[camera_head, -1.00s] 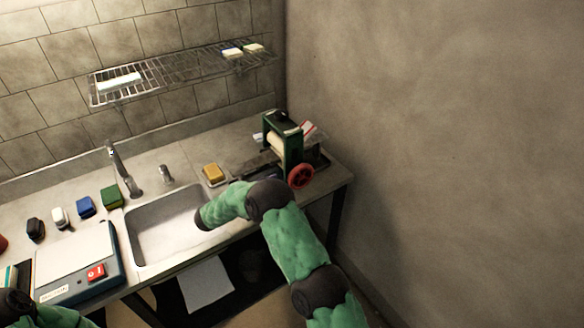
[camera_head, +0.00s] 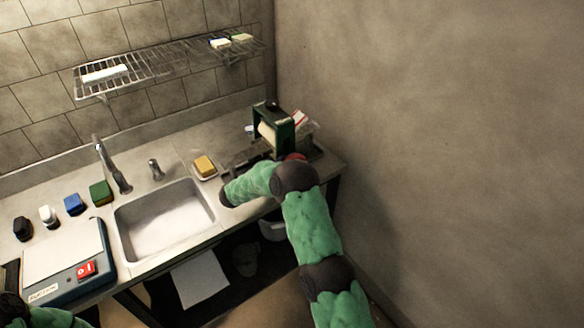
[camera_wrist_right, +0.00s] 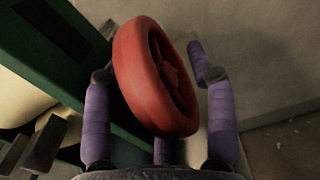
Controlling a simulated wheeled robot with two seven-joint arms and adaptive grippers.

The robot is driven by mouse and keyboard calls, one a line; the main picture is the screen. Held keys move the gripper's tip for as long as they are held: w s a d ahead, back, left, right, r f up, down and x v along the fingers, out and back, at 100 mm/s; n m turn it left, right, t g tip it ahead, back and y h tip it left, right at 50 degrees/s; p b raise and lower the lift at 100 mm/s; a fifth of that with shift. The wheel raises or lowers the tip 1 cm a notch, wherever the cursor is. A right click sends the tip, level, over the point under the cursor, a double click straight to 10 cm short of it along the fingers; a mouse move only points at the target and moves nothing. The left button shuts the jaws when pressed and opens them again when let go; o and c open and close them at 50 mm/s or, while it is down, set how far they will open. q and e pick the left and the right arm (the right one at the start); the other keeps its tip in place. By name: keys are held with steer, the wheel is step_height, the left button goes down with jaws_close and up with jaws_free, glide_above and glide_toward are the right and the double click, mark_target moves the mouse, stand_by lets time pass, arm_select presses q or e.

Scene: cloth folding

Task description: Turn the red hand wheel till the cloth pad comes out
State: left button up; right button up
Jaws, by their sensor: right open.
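The red hand wheel (camera_wrist_right: 155,78) fills the middle of the right wrist view. In the head view only its top edge (camera_head: 295,157) shows above my right arm. My right gripper (camera_wrist_right: 154,72) is open, with one purple-wrapped finger on each side of the wheel; I cannot tell whether they touch it. The gripper itself is hidden behind my arm in the head view. The wheel belongs to a green-framed roller press (camera_head: 272,128) with a cream roller, at the counter's right end. I cannot make out the cloth pad for certain. My left gripper is out of view.
A white piece with a red stripe (camera_head: 300,119) is behind the press. A yellow sponge (camera_head: 205,166) lies left of it, then the sink (camera_head: 168,222) and a scale (camera_head: 67,260). A wire shelf (camera_head: 165,62) hangs above. The wall (camera_head: 430,120) is close on the right.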

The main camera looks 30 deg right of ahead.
jaws_close()
steer(key=shift+r+y+p, duration=0.25)
steer(key=shift+y+p, duration=0.35)
steer(key=shift+p, duration=0.4)
steer(key=y+p, duration=0.3)
steer(key=shift+r+p, duration=0.1)
steer(key=shift+p, duration=0.3)
steer(key=shift+y+p, duration=1)
steer(key=shift+p, duration=0.1)
steer(key=shift+f+y+p, duration=0.25)
steer(key=shift+y+p, duration=0.45)
steer(key=shift+y, duration=0.1)
